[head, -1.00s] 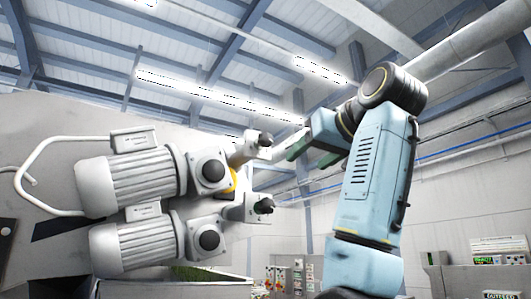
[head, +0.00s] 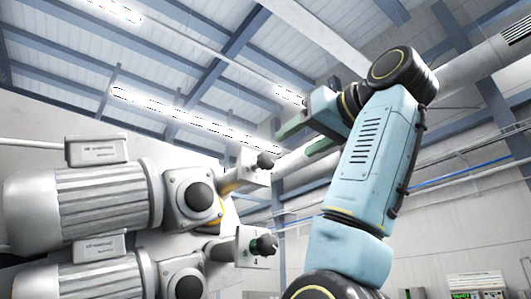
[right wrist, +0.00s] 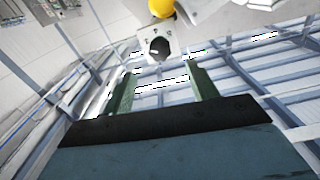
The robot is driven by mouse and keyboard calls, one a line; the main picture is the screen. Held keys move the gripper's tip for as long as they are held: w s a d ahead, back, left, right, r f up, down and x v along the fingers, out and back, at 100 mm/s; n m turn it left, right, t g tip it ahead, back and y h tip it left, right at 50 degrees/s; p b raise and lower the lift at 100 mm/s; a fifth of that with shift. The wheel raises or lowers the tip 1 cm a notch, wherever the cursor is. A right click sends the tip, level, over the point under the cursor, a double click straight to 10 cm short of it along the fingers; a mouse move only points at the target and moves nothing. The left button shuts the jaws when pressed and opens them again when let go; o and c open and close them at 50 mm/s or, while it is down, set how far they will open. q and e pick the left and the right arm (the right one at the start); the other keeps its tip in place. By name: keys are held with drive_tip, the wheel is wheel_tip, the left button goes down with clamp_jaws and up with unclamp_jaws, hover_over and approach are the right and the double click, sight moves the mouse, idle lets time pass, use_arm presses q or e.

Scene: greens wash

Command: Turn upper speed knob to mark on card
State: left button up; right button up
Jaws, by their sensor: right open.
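The upper speed knob (head: 265,160) is small and black, on a pale plate at the end of the upper motor unit (head: 195,195). It also shows in the right wrist view (right wrist: 160,47), beyond the fingertips and roughly between them. My right gripper (head: 292,142) is open and empty, with green fingers, up and to the right of the upper knob. In the right wrist view its fingers (right wrist: 160,80) stand wide apart, with no contact seen. My left gripper is not in view.
Two grey ribbed motors (head: 90,200) fill the left, one above the other. A yellow part (right wrist: 162,8) sits behind the upper knob. Open air lies to the right of the knobs. Control panels (head: 475,285) stand far back at lower right.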

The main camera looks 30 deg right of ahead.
sight(269, 159)
drive_tip(key=w, duration=0.2)
drive_tip(key=w+p, duration=0.1)
drive_tip(key=w, duration=0.1)
drive_tip(key=shift+w+a+r, duration=0.1)
drive_tip(key=shift+w+a, duration=0.1)
drive_tip(key=shift+w, duration=0.15)
drive_tip(key=w+p, duration=0.2)
drive_tip(key=w, duration=0.3)
drive_tip(key=shift+w+a, duration=0.2)
drive_tip(key=shift+w, duration=0.45)
drive_tip(key=c, duration=1)
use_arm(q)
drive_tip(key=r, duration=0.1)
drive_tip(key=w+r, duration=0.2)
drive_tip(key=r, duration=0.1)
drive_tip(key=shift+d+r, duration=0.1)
